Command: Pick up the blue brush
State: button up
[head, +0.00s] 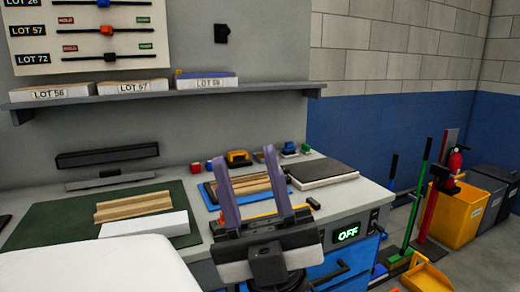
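My gripper (245,156) points up and away over the front of the worktop, its two purple-grey fingers wide apart with nothing held between them. I cannot tell for sure which thing is the blue brush. A small blue item (289,147) sits at the back of the worktop, beyond and right of the fingertips, too small to make out. Another blue piece (379,270) lies on the floor at the right, near the long-handled tools, and looks like a brush head. My gripper is apart from both.
A striped panel on a blue tray (212,198) lies behind my fingers. A dark slab (322,171) is right of them, and a yellow tool (238,157) is behind. A green mat (50,228) lies left. A yellow bin (457,213) and dustpan (427,277) stand on the floor right.

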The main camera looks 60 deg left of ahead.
aim_at(288, 150)
jog(key=u, duration=1.65)
jog(key=i+l+u, duration=0.1)
jog(key=l+u, duration=0.2)
jog(key=i+l+u, duration=0.1)
jog(key=l+u, duration=0.5)
jog(key=l, duration=0.9)
jog(key=l+u, duration=0.15)
jog(key=l, duration=1.95)
